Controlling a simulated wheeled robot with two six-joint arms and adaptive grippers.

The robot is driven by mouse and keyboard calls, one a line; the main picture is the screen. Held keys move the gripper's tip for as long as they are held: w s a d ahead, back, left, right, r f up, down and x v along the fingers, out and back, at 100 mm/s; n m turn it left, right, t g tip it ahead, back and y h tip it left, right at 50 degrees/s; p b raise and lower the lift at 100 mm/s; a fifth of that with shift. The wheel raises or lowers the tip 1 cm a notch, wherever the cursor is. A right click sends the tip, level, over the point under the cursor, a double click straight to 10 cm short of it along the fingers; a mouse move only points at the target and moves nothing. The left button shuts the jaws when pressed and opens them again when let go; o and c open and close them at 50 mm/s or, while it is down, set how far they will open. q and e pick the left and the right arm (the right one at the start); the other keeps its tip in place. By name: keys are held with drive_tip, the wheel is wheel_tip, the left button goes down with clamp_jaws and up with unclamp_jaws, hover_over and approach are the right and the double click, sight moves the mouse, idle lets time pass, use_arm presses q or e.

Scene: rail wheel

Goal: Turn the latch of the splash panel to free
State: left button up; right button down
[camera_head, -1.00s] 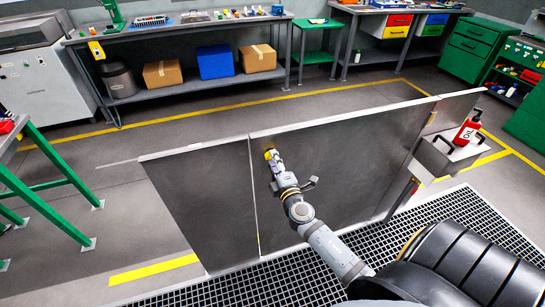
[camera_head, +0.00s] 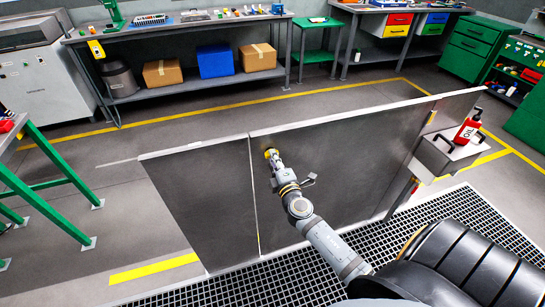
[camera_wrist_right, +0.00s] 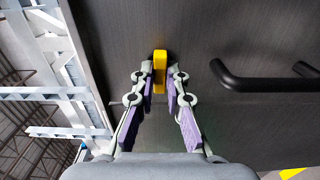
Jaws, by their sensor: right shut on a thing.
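The dark grey splash panel (camera_head: 340,165) stands upright beside a narrower dark panel (camera_head: 203,205), with a thin seam between them. The yellow latch (camera_head: 268,153) sits near the upper left edge of the splash panel. It also shows in the wrist view (camera_wrist_right: 160,66) as a small yellow bar, upright in that picture. My right gripper (camera_head: 273,159) is at the latch. In the wrist view its purple-padded fingers (camera_wrist_right: 160,88) are closed on the latch from both sides. The fingertips partly hide the latch in the head view. My left gripper is not in view.
A black bar handle (camera_wrist_right: 262,76) lies right of the latch in the wrist view. A grey tray (camera_head: 447,152) with a red oil bottle (camera_head: 467,131) stands to the right. A black ribbed roll-like object (camera_head: 480,265) fills the lower right. Dark floor grating (camera_head: 290,278) lies in front.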

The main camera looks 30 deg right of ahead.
drive_tip(key=m+b, duration=0.2)
drive_tip(key=m, duration=0.1)
drive_tip(key=shift+f, duration=0.2)
drive_tip(key=shift+r+m, duration=0.15)
drive_tip(key=shift+m, duration=0.55)
drive_tip(key=shift+m+b, duration=0.6)
drive_tip(key=shift+b, duration=0.25)
drive_tip(key=shift+m+b, duration=0.75)
drive_tip(key=shift+m, duration=0.85)
